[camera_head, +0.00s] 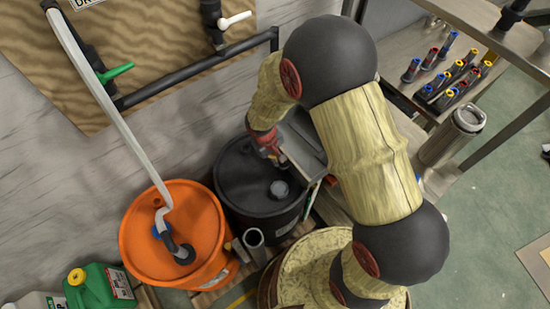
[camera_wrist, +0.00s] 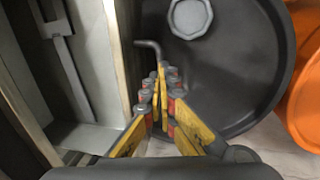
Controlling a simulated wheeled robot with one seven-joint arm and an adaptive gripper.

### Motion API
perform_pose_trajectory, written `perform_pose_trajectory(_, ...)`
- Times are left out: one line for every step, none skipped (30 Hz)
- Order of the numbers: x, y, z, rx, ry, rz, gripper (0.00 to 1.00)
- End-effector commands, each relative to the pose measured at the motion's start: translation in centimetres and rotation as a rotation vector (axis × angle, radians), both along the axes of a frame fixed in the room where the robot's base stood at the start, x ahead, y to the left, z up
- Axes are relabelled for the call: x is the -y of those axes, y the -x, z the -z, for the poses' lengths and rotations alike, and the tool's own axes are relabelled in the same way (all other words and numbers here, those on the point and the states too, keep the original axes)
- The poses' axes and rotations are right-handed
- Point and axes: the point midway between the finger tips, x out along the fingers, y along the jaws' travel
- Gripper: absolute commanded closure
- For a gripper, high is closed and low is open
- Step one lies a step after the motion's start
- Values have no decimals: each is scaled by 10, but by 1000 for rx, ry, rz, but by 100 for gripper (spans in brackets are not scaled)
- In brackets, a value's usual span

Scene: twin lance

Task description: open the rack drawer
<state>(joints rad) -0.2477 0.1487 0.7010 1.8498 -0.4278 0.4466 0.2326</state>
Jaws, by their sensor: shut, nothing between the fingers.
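A grey metal, box-like part of what looks like the rack drawer (camera_head: 303,148) shows beside my arm in the head view, partly hidden by it. In the wrist view a pale panel with a thin light edge (camera_wrist: 124,60) stands left of my gripper (camera_wrist: 162,68). A bent grey bar (camera_wrist: 149,44), which looks like a handle, sticks out from that panel close to my fingertips. I cannot tell if they touch. My gripper is shut and empty, its yellow fingers together. In the head view the red part of my gripper (camera_head: 267,145) is above the black drum.
A metal shelf (camera_head: 410,45) holds several coloured-cap items.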

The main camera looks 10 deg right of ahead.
Motion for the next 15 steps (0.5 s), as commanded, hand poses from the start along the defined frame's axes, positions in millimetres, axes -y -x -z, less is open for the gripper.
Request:
perform_pose_trajectory(2,8,7,-18,4,2,94)
perform_pose_trajectory(2,8,7,-18,4,2,92)
perform_pose_trajectory(2,8,7,-18,4,2,90)
perform_pose_trajectory(2,8,7,-18,4,1,88)
perform_pose_trajectory(2,8,7,-18,4,1,86)
perform_pose_trajectory(2,8,7,-18,4,1,85)
perform_pose_trajectory(2,8,7,-18,4,1,85)
perform_pose_trajectory(2,8,7,-18,4,1,85)
perform_pose_trajectory(2,8,7,-18,4,1,85)
perform_pose_trajectory(2,8,7,-18,4,1,85)
perform_pose_trajectory(2,8,7,-18,4,1,85)
perform_pose_trajectory(2,8,7,-16,5,1,85)
perform_pose_trajectory(2,8,6,-16,5,1,85)
perform_pose_trajectory(2,7,6,-16,4,1,85)
perform_pose_trajectory(2,7,6,-16,4,1,85)
